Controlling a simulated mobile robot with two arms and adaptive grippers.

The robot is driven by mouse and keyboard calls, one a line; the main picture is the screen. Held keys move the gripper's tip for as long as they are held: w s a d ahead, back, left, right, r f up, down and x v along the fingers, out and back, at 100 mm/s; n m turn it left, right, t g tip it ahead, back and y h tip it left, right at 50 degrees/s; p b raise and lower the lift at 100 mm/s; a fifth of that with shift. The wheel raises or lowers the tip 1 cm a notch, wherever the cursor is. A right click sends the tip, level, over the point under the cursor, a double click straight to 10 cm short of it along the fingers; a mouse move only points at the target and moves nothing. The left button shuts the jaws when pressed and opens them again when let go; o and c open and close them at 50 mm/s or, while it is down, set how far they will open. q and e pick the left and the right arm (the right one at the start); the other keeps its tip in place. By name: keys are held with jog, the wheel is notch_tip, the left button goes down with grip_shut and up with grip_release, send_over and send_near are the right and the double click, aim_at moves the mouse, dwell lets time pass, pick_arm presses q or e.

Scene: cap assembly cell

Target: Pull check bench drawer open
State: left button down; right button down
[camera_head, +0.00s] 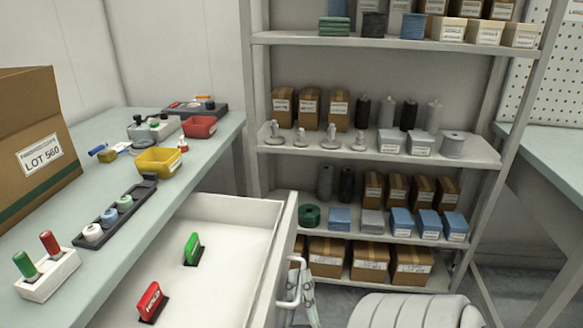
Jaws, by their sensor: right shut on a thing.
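The check bench drawer (230,285) is open, pulled out from under the bench at the left. Its white inside shows. A green-handled piece (193,248) and a red-handled piece (150,300) rest on dark spots on its floor. The drawer handle (293,288) is a pale bar on the outer side of the front panel. My right gripper (302,290) is at the handle, shut on it; the drawer front and the handle partly hide its fingers. My left gripper is not in view.
The bench top (110,190) carries a carton (38,150), a yellow bin (158,161), a red bin (199,126), a dark rack (115,212) and a red-and-green tool block (48,275). A stocked shelf (375,150) stands behind the drawer. Another bench (550,155) is at the right.

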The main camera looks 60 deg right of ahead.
jog(key=shift+f, duration=0.2)
jog(key=c, duration=2)
grip_release()
jog(key=shift+o, duration=0.2)
jog(key=shift+r, duration=0.1)
jog(key=v, duration=0.7)
jog(key=shift+s+a+f, duration=0.15)
jog(key=shift+a+f, duration=0.05)
jog(key=shift+f, duration=0.05)
